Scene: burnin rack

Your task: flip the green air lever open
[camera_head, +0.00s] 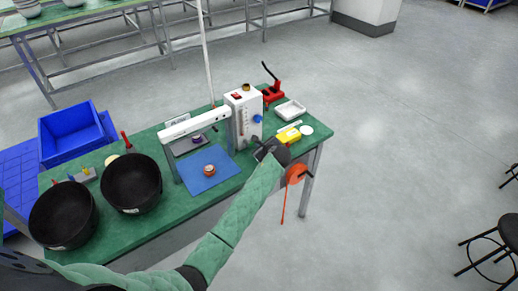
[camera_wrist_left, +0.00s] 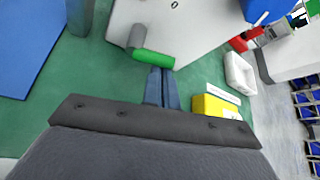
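The green air lever (camera_wrist_left: 153,58) is a short green bar on a grey pivot (camera_wrist_left: 136,38) at the lower edge of a white unit (camera_wrist_left: 180,22). In the left wrist view it lies roughly sideways. In the head view the white unit (camera_head: 243,117) stands on the green table; the lever cannot be made out there. My left gripper (camera_head: 262,146) is beside the unit's base. In the left wrist view its fingers (camera_wrist_left: 162,84) are together, with tips close to the lever's right end; contact cannot be told. Nothing shows between them. My right gripper is not in view.
A yellow box (camera_head: 288,136), a white tray (camera_head: 290,110) and a red toggle tool (camera_head: 272,90) are right of the unit. Black bowls (camera_head: 132,184) stand farther left.

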